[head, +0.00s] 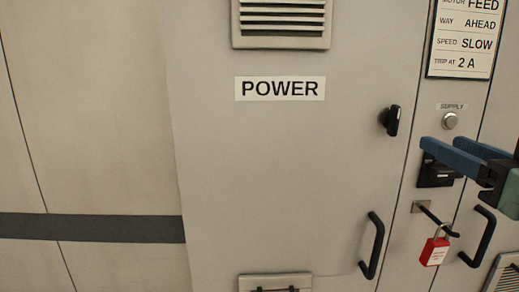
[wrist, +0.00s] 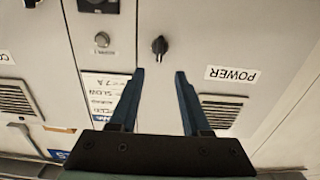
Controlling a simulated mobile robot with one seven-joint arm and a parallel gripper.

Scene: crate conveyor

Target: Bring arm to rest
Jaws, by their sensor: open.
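My gripper (head: 445,146) reaches in from the right in the head view, in front of the grey cabinet (head: 290,170). Its two blue fingers are apart with nothing between them. In the wrist view, which shows the cabinet upside down, the fingers (wrist: 160,75) stand on either side of bare door, with a black rotary knob (wrist: 159,46) beyond their tips. In the head view this knob (head: 391,120) is left of the fingertips, and no contact shows. The fingers partly cover the view of a black switch (head: 437,174).
A red padlock (head: 435,251) hangs from a black rod below the gripper. Door handles (head: 372,245) and (head: 481,237) stick out nearby. A round SUPPLY button (head: 449,120) and a settings card (head: 461,40) are above. The wall at left is clear.

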